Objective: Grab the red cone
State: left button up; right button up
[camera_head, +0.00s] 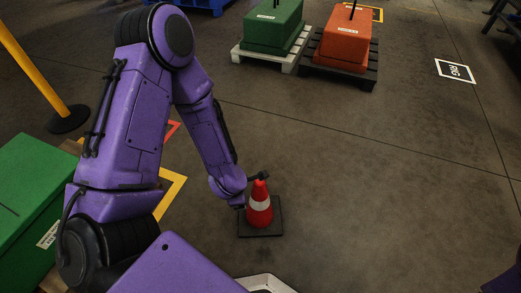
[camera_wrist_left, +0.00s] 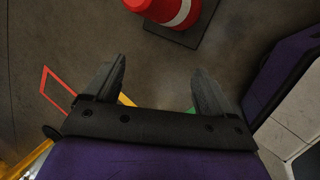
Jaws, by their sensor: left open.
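The red cone (camera_head: 260,207) has a white band and stands upright on a dark square base on the floor. My left gripper (camera_head: 254,185) is close by the upper left of the cone in the head view, hiding a little of it. In the left wrist view the left gripper (camera_wrist_left: 157,72) is open, with nothing between its fingers. There the cone (camera_wrist_left: 155,8) lies beyond the fingertips at the top edge, partly cut off. My right gripper is not in view.
A green block (camera_head: 273,25) and an orange block (camera_head: 343,38) stand on pallets at the back. A green box (camera_head: 30,205) is at the left, near a yellow post (camera_head: 32,72) on a black base. The floor right of the cone is clear.

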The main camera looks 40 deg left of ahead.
aim_at(261, 183)
pick_arm(q)
jog(key=w+d+r+n+t+h, duration=0.1)
jog(key=w+d+r+n+h, duration=0.1)
jog(key=w+r+n, duration=0.35)
jog(key=f+b, duration=0.1)
jog(key=w+f+n+b, duration=0.1)
jog(key=f, duration=0.1)
jog(key=w+f+n+b, duration=0.1)
jog(key=f, duration=0.1)
jog(key=shift+d+f, duration=0.15)
jog(key=shift+f, duration=0.1)
jog(key=b+x, duration=0.2)
jog(key=x, duration=0.1)
jog(key=b+x, duration=0.2)
jog(key=shift+s+a+f, duration=0.15)
jog(key=shift+s+a, duration=0.05)
jog(key=shift+a, duration=0.15)
jog(key=shift+w+f, duration=0.15)
jog(key=shift+f, duration=0.05)
jog(key=shift+r, duration=0.15)
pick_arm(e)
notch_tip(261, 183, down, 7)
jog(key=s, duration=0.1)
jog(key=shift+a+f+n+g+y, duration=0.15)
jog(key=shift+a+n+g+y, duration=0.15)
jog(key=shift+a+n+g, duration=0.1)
pick_arm(q)
grip_shut()
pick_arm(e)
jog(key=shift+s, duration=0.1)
